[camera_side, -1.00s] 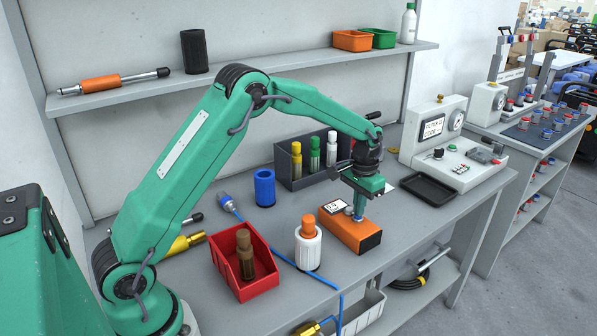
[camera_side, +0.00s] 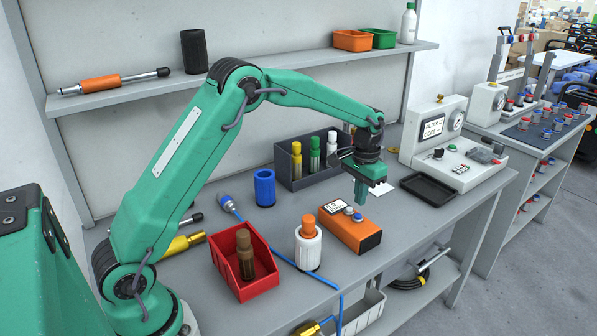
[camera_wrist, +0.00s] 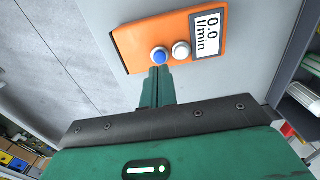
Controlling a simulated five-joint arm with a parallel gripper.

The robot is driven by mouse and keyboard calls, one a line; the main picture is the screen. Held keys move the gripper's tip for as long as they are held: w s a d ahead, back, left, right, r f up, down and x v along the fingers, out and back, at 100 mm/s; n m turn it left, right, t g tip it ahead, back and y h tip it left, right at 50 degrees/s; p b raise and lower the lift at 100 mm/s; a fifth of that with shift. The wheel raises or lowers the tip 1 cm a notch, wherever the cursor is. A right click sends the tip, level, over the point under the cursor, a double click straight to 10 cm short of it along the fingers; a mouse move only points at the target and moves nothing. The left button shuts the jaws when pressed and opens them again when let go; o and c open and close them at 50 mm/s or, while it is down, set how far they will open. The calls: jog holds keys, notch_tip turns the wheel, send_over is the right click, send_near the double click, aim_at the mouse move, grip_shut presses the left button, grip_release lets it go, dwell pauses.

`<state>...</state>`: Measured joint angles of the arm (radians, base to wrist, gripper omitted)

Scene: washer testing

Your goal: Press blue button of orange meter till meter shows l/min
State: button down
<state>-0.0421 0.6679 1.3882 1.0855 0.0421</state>
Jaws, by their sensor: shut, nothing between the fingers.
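The orange meter (camera_side: 350,232) lies on the grey bench, with a display, a blue button (camera_side: 357,217) and a white or grey button (camera_side: 347,211) on top. In the wrist view the meter (camera_wrist: 140,40) shows its display (camera_wrist: 208,32) reading 0.0 l/min, with the blue button (camera_wrist: 159,56) and the white button (camera_wrist: 181,49) beside it. My gripper (camera_side: 360,203) is shut and empty. Its tip stands above the meter by the blue button and looks apart from it. In the wrist view the fingertips (camera_wrist: 158,72) point just below the blue button.
A white and orange filter (camera_side: 308,248) and a red bin (camera_side: 243,268) stand left of the meter. A dark rack (camera_side: 286,168) with several bottles is behind. A black tray (camera_side: 428,188) and test unit (camera_side: 445,160) stand right. A blue hose (camera_side: 280,258) crosses the bench.

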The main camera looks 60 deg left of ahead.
jog(key=shift+r, duration=1.65)
notch_tip(320, 180, up, 6)
send_over(358, 214)
jog(key=shift+s+r, duration=0.1)
dwell(0.8)
